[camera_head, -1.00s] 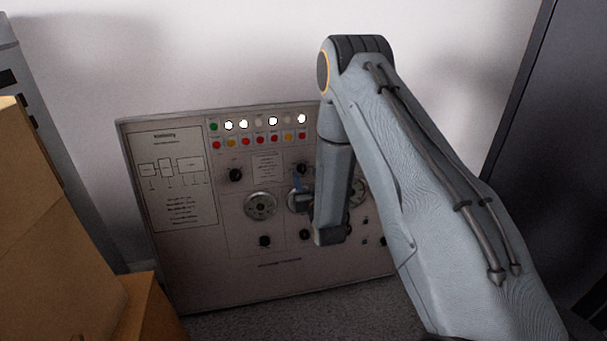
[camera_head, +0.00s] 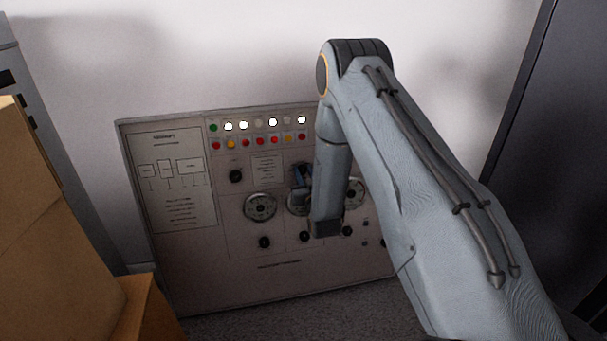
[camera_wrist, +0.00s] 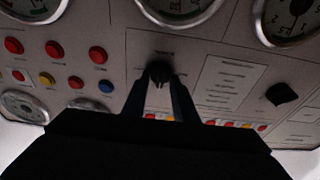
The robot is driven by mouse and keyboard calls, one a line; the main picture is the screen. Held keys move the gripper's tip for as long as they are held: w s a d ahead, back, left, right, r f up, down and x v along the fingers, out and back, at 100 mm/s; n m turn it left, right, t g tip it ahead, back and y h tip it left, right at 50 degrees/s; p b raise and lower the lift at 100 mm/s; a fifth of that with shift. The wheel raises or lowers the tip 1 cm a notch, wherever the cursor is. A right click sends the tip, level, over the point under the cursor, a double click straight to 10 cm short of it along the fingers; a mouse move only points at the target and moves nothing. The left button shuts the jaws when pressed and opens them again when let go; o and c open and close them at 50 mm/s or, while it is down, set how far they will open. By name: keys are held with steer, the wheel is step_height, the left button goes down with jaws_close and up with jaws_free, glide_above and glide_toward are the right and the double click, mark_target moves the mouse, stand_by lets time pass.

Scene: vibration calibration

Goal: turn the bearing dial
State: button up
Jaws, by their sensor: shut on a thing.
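The control panel (camera_head: 190,255) leans against the wall, with black knobs, round gauges and rows of lamps and buttons. My gripper (camera_head: 302,176) is at the upper middle knob, which it hides in the head view. In the wrist view my gripper (camera_wrist: 160,88) has its two fingers closed around a black knob (camera_wrist: 159,70), one on each side. The label by this knob is too small to read, so I cannot tell its name. Another black knob (camera_head: 236,176) sits to the left, and one also shows at the right of the wrist view (camera_wrist: 282,94).
A round gauge (camera_head: 260,206) sits left of my gripper, and lower knobs (camera_head: 265,242) lie below. Cardboard boxes (camera_head: 50,220) stand at the left front. A dark cabinet (camera_head: 550,150) stands at the right. Bare floor shows below the panel.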

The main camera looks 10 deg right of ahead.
steer(key=shift+m, duration=0.3)
steer(key=m, duration=0.2)
steer(key=m+h+p, duration=0.1)
steer(key=m, duration=0.2)
steer(key=shift+h, duration=0.3)
steer(key=shift+m+g+h+p, duration=0.4)
steer(key=shift+m+p, duration=0.35)
steer(key=shift+m, duration=1.45)
steer(key=o, duration=1)
steer(key=shift+o, duration=0.2)
steer(key=shift+s, duration=0.1)
